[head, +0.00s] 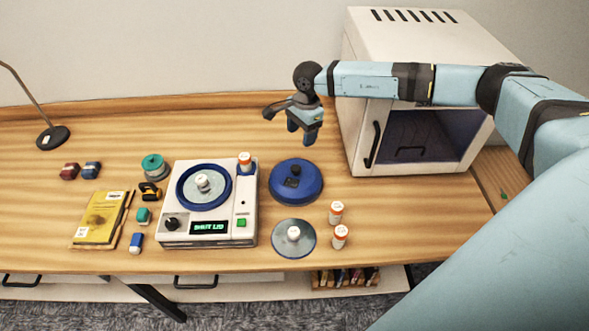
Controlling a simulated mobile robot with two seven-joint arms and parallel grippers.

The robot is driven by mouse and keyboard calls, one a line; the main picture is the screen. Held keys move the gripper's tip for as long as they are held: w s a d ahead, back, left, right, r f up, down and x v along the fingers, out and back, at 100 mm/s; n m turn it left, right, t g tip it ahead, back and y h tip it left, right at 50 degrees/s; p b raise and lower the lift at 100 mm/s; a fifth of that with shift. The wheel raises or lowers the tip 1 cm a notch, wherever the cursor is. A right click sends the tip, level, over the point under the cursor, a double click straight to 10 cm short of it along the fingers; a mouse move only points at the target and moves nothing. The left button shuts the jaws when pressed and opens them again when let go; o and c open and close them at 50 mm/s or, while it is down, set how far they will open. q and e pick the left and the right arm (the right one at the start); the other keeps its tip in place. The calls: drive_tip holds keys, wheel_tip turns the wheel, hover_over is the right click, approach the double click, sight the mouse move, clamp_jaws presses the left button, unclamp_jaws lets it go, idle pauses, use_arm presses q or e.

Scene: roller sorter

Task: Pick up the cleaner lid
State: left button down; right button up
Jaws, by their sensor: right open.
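A round blue lid with a dark knob on top, which looks like the cleaner lid (312,188), lies flat on the table to the right of the white machine (247,205). My left gripper is not in view.
A white cabinet (365,60) stands behind right. A yellow book (98,220) and small items lie left of the machine.

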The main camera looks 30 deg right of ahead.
sight(296, 168)
drive_tip(key=f+b, duration=0.1)
drive_tip(key=f, duration=0.1)
drive_tip(key=f+b, duration=0.1)
drive_tip(key=f, duration=0.2)
drive_tip(key=a+f+b, duration=0.1)
drive_tip(key=f, duration=0.2)
drive_tip(key=shift+s, duration=0.1)
drive_tip(key=shift+s+a+f+b, duration=0.1)
drive_tip(key=shift+a+f+b, duration=0.1)
drive_tip(key=shift+f+b, duration=0.1)
drive_tip(key=f, duration=0.2)
drive_tip(key=f+b, duration=0.1)
drive_tip(key=shift+s+a+f+b, duration=0.2)
drive_tip(key=shift+a+f+b, duration=0.1)
drive_tip(key=shift+a+f, duration=0.1)
drive_tip(key=shift+f, duration=0.4)
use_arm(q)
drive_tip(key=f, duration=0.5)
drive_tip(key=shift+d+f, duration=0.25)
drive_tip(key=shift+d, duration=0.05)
use_arm(e)
drive_tip(key=shift+r, duration=0.1)
drive_tip(key=shift+c, duration=0.3)
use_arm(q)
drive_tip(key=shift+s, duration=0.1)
use_arm(e)
drive_tip(key=c, duration=1)
